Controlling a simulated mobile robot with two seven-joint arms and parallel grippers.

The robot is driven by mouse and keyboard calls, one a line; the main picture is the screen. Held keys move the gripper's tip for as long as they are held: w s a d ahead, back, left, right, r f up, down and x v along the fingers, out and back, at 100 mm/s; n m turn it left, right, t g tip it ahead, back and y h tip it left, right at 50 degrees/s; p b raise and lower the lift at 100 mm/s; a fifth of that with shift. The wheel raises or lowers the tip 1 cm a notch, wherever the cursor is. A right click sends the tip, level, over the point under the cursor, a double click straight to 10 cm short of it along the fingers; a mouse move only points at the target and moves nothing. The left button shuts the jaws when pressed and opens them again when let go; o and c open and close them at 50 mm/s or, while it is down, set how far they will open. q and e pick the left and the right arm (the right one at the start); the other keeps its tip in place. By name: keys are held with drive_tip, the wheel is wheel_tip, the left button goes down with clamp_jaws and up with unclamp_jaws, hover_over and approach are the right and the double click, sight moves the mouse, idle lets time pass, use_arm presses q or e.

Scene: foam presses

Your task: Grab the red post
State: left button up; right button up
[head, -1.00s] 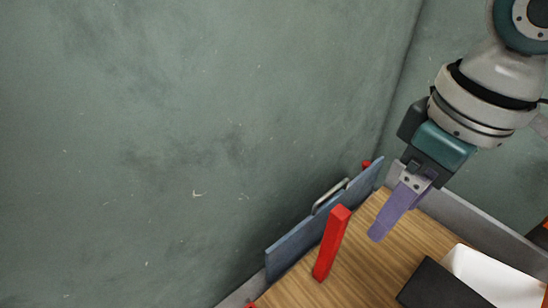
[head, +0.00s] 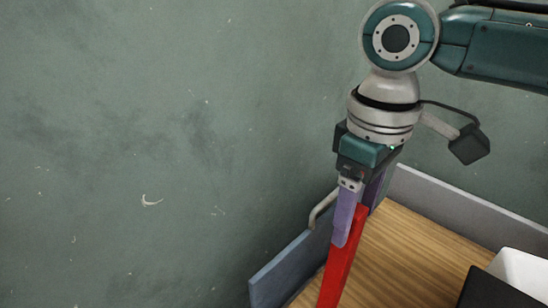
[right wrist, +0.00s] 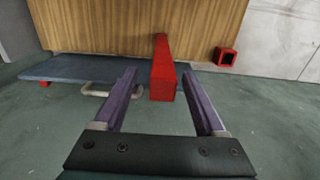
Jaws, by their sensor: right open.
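The red post (head: 343,262) stands upright on the wooden surface (head: 415,250), beside the blue-grey panel. My right gripper (head: 353,225) is above it and pointing down, with its purple fingers around the upper part of the post in the head view. In the right wrist view the post (right wrist: 164,70) shows between the two open fingers of the gripper (right wrist: 165,88), with a gap on each side. The far finger is partly hidden behind the post and the near finger in the head view. My left gripper is not in view.
A blue-grey panel (head: 285,274) with a metal handle (head: 322,210) stands close left of the post. A white tray (head: 524,268) and a black block (head: 492,290) are at the lower right. A hollow red square piece (right wrist: 227,57) lies near the wood's edge.

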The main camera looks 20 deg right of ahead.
sight(340, 261)
drive_tip(key=f+b, duration=0.2)
drive_tip(key=f, duration=0.2)
drive_tip(key=shift+a+f, duration=0.1)
drive_tip(key=shift+a, duration=0.1)
drive_tip(key=shift+w, duration=0.1)
drive_tip(key=shift+c, duration=0.3)
clamp_jaws()
idle(0.7)
